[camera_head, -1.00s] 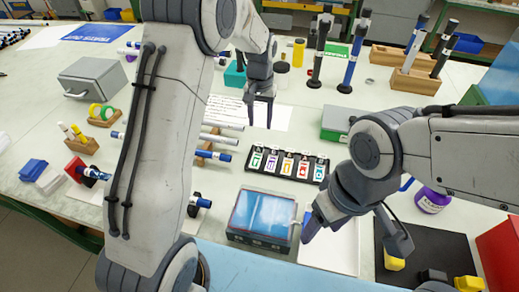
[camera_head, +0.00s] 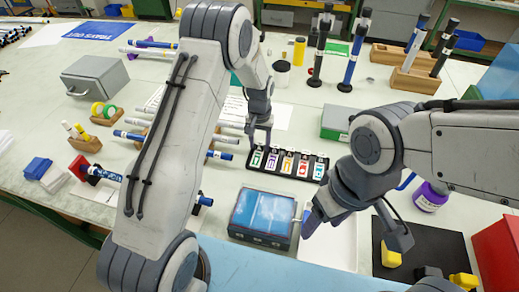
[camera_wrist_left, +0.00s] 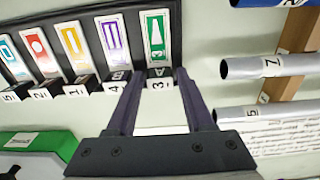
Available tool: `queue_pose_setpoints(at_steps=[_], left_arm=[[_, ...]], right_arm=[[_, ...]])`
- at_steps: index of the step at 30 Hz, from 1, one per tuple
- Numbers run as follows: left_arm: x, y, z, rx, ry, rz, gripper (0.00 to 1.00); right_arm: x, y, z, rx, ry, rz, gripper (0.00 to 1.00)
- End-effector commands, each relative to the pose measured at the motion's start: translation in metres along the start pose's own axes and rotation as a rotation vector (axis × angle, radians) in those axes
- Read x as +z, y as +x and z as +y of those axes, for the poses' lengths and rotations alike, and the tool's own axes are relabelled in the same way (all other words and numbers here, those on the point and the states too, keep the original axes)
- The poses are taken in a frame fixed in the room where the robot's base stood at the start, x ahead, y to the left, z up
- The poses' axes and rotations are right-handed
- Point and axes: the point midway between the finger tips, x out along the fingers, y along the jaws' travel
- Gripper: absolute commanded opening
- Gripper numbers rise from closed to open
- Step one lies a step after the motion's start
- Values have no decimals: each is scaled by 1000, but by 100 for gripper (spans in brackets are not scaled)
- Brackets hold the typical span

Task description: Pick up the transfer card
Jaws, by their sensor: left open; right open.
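A black rack (camera_head: 250,172) holds a row of upright cards with coloured symbols: green, purple, orange, red and blue. It also shows across the top of the left wrist view (camera_wrist_left: 75,22). No readable name tells me which one is the transfer card. My left gripper (camera_head: 259,143) is open and empty, just behind the left end of the rack. In the left wrist view its fingertips (camera_wrist_left: 160,72) point at the green card (camera_wrist_left: 155,38), near the label at its foot; I cannot tell if they touch. My right gripper (camera_head: 355,238) is open and empty at the front right.
A blue-topped box (camera_head: 262,213) stands in front of the rack. A green-and-grey case (camera_head: 338,122) is to its right. Numbered rods (camera_wrist_left: 265,67) lie on holders to the left of the rack in the head view, close to the left gripper. A purple-labelled bottle (camera_head: 430,196) stands at right.

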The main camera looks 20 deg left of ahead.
Motion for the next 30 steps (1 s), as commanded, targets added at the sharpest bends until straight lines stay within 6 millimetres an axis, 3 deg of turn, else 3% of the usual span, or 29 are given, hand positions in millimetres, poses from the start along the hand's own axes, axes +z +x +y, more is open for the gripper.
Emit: queue_pose_setpoints(at_steps=[3, 7, 8, 20, 27, 30], left_arm=[[0, 0, 0, 0, 0, 0, 52], [0, 0, 0, 0, 0, 0, 3], [0, 0, 0, 0, 0, 0, 0], [0, -6, 0, 0, 0, 1, 0], [-2, -40, 0, 0, 0, 6, 0], [17, -53, 13, 0, 4, 2, 0]], right_arm=[[0, 0, 0, 0, 0, 0, 65], [0, 0, 0, 0, 0, 0, 65], [0, 0, 0, 0, 0, 0, 65], [0, 2, 0, 0, 0, 0, 65], [0, 10, 1, 0, 0, 0, 65], [1, 14, 1, 0, 0, 0, 65]])
